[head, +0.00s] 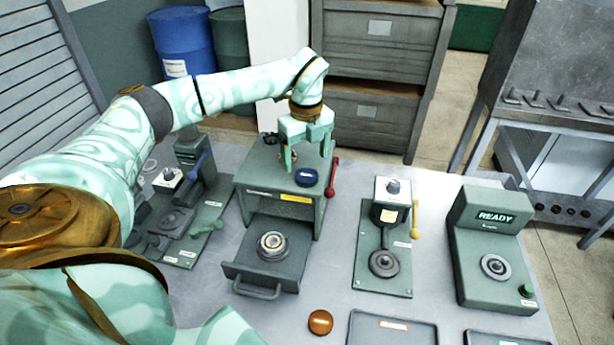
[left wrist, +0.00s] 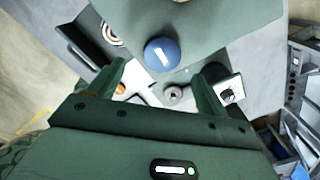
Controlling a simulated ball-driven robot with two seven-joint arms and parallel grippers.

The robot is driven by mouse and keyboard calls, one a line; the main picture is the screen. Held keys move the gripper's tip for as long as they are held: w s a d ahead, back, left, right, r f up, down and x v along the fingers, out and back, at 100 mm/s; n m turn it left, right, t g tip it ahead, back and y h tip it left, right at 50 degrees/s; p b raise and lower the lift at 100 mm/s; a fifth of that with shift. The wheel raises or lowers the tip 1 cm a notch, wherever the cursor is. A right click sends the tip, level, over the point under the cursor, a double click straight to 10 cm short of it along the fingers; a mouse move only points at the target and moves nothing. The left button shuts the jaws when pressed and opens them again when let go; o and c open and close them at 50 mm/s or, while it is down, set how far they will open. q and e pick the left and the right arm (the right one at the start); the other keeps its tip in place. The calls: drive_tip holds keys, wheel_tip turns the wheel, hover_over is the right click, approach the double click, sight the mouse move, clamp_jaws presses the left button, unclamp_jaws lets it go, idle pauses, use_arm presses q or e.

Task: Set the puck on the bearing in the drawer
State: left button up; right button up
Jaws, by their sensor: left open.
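A blue puck (head: 306,177) with a white mark lies on top of the green housing (head: 254,180). It also shows in the left wrist view (left wrist: 161,55), just beyond the fingers. The drawer (head: 240,266) below the housing is pulled out, and a metal ring bearing (head: 271,245) sits in it with nothing on top. The bearing shows at the upper left of the left wrist view (left wrist: 113,34). My left gripper (head: 307,158) is open and empty, pointing down over the housing top, close above the blue puck. My right gripper is not in view.
A red lever (head: 332,178) stands at the housing's right side. A press with a yellow handle (head: 414,220) and a READY box (head: 492,245) stand to the right. An orange puck (head: 320,322) lies in front, beside a dark tray (head: 392,330). Another press (head: 190,215) stands left.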

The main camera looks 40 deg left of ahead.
sight(306, 175)
use_arm(q)
drive_tip(key=f, duration=0.5)
drive_tip(key=shift+w+f, duration=0.15)
drive_tip(key=shift+w, duration=0.05)
drive_tip(key=c, duration=1.2)
drive_tip(key=shift+a, duration=0.1)
